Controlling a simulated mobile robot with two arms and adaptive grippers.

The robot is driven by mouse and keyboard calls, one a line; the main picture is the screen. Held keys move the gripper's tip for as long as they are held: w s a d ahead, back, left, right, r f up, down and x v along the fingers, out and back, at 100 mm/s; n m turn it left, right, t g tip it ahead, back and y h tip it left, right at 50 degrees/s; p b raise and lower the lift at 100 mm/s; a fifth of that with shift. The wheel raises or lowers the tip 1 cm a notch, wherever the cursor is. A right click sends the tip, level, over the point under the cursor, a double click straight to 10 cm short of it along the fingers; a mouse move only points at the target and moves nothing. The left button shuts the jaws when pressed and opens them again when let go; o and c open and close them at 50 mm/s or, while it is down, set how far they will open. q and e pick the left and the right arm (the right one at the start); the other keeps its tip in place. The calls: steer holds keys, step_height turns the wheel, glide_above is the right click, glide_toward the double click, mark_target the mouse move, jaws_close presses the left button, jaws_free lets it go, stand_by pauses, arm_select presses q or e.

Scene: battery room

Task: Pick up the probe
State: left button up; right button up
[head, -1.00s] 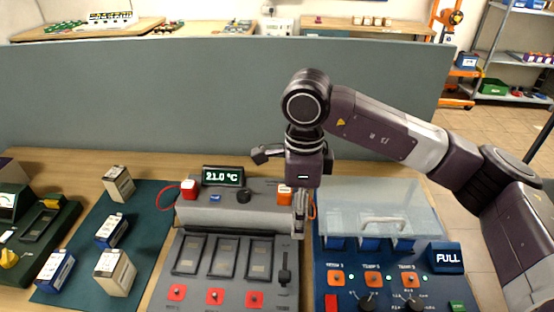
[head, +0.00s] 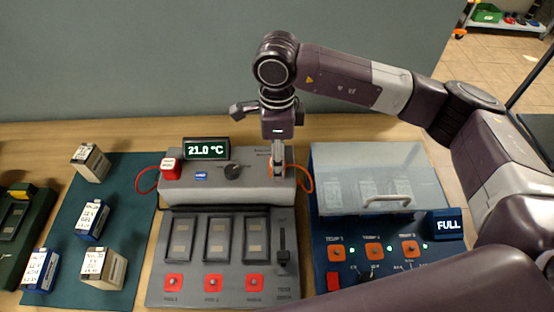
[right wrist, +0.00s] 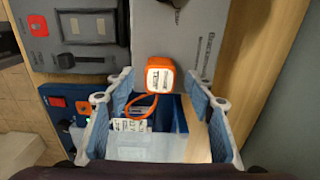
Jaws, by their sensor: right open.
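A grey tester (head: 232,185) stands on the table with a "21.0 °C" display (head: 206,149) behind it. A red probe block with a white label (head: 170,167) sits at its left end, with a red cable loop. An orange probe block with a white label (right wrist: 160,76) sits at the tester's right end; its orange cable (head: 307,180) shows in the head view, where my gripper mostly hides the block. My right gripper (head: 278,165) is over that end. In the right wrist view its open fingers (right wrist: 159,88) lie on either side of the orange block, with nothing gripped.
A blue charger with a clear, handled lid (head: 365,165) and a "FULL" sign (head: 447,225) stands close on the right. A green mat (head: 130,185) with several boxed batteries lies left. A grey partition (head: 150,70) rises behind the table.

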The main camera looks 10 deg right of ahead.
step_height(320, 180, down, 2)
arm_select(q)
steer(key=shift+r, duration=0.45)
arm_select(e)
steer(key=c, duration=1.2)
steer(key=shift+c, duration=0.2)
